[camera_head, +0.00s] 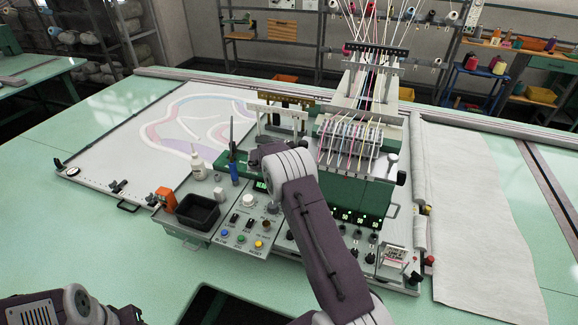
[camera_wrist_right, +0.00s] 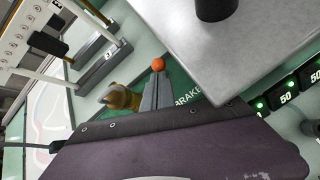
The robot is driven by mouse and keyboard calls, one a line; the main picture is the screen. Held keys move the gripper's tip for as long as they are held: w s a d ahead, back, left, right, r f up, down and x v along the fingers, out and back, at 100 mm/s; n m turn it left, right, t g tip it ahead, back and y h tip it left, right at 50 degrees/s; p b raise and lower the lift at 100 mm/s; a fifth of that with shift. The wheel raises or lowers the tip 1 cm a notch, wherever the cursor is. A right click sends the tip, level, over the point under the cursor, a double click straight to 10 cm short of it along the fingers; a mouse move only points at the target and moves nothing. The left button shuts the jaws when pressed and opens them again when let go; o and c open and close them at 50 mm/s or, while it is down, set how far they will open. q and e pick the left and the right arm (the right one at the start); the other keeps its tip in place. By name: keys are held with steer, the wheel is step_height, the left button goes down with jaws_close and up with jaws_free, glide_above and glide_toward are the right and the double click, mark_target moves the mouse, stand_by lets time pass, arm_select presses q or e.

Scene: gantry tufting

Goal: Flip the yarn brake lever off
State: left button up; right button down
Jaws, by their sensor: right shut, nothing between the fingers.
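The yarn brake lever shows in the right wrist view as an orange ball knob (camera_wrist_right: 158,64) over a green panel lettered BRAKE (camera_wrist_right: 187,99). Its shaft is hidden, so I cannot tell its tilt. My right gripper (camera_wrist_right: 157,76) is shut and empty, its narrow grey fingertips just beside the knob; touching or apart is unclear. In the head view my right arm reaches over the tufting machine (camera_head: 375,200), and its wrist covers the lever. My left arm shows only in part at the bottom left; its gripper is out of view.
A brass-coloured part (camera_wrist_right: 120,97) stands beside the fingers and a grey housing (camera_wrist_right: 235,55) rises close on the other side. In the head view a white bottle (camera_head: 198,163), a black bin (camera_head: 197,211) and a button panel (camera_head: 243,238) lie left of my arm.

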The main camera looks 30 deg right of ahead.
stand_by(0.4)
steer(key=shift+r+p, duration=0.6)
steer(key=shift+r, duration=0.2)
steer(key=shift+a, duration=0.1)
steer(key=b+v, duration=0.3)
steer(key=v, duration=0.6)
steer(key=shift+s, duration=0.1)
